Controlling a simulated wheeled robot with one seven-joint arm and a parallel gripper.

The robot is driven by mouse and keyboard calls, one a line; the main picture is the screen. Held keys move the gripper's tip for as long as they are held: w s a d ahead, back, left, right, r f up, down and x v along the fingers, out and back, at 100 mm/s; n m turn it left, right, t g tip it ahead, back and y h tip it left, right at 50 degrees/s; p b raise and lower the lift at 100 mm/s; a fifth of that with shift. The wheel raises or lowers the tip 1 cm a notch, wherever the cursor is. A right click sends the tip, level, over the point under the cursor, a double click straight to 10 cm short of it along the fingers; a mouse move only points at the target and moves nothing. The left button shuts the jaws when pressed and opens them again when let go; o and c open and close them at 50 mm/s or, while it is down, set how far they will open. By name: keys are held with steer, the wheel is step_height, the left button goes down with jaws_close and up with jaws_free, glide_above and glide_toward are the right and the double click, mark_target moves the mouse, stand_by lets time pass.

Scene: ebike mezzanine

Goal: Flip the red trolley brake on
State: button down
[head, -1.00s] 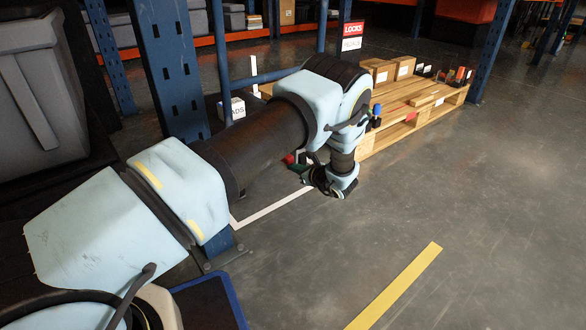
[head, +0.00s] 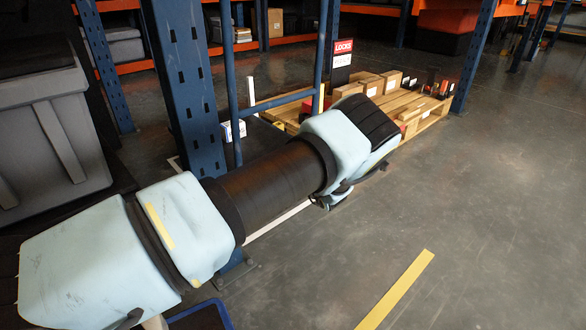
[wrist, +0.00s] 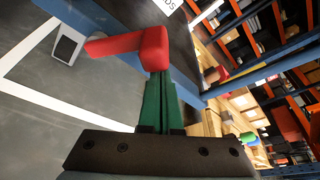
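The red brake lever (wrist: 130,44) is an L-shaped red bar in the wrist view, upper left of centre. My gripper (wrist: 158,76) has green fingers lying close together, with their tips at the lever's right-hand, bent end. They look shut and seem to touch it, but I cannot tell whether the lever is between them. In the head view my arm hides the gripper and the lever. The trolley shows there as a dark deck (head: 262,136) with a blue tube frame (head: 233,75), partly behind my arm.
A blue rack upright (head: 187,85) stands close to my arm. A wooden pallet (head: 430,118) with cardboard boxes (head: 370,85) is behind, beside a red LOCKS sign (head: 343,47). The floor at right is clear, with a yellow stripe (head: 396,290).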

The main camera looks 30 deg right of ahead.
steer(key=shift+a+r+p, duration=0.4)
steer(key=shift+r+p, duration=0.05)
steer(key=shift+p, duration=0.1)
steer(key=shift+a+r, duration=0.1)
steer(key=shift+a, duration=0.1)
